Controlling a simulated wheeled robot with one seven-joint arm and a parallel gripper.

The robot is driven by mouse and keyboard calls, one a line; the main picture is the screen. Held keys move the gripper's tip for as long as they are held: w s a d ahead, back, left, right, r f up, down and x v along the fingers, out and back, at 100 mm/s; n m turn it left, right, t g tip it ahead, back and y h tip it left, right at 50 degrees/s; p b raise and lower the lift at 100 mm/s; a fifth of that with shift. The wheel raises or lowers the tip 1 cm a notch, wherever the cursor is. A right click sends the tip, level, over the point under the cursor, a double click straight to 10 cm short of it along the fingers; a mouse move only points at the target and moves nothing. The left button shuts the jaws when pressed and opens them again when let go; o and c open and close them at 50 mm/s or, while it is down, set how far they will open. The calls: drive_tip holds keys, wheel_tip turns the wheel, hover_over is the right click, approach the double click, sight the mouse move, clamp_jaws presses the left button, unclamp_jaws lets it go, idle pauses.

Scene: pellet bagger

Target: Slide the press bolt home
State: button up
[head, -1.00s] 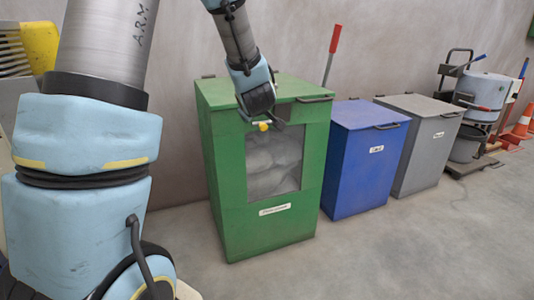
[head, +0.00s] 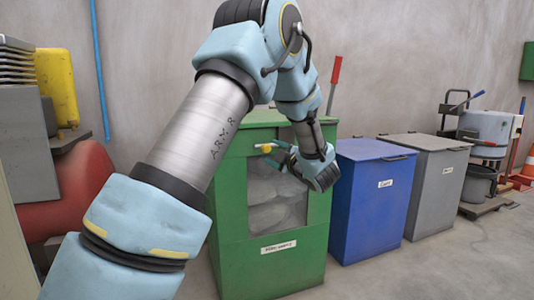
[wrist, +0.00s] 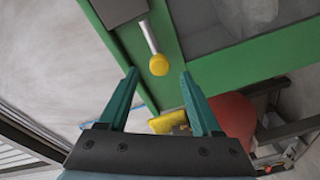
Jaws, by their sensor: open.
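The press bolt is a pale rod (wrist: 148,37) with a yellow knob (wrist: 159,65) on the front of a green bin (head: 228,240). In the head view the knob (head: 266,148) shows near the top of the bin's front, above its window. My gripper (head: 276,154) is at the bin's front, to the right of the knob. In the wrist view my gripper (wrist: 160,74) is open, with its two teal fingers apart. The knob appears between the fingertips there, and no finger visibly touches it. I cannot tell the exact depth gap.
A blue bin (head: 366,212) and a grey bin (head: 432,190) stand to the right of the green bin. A red rounded body (head: 88,190) and a yellow part (head: 58,85) are at left. Floor is clear in front of the bins.

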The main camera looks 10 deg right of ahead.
sight(267, 150)
drive_tip(key=shift+x, duration=2.55)
clamp_jaws()
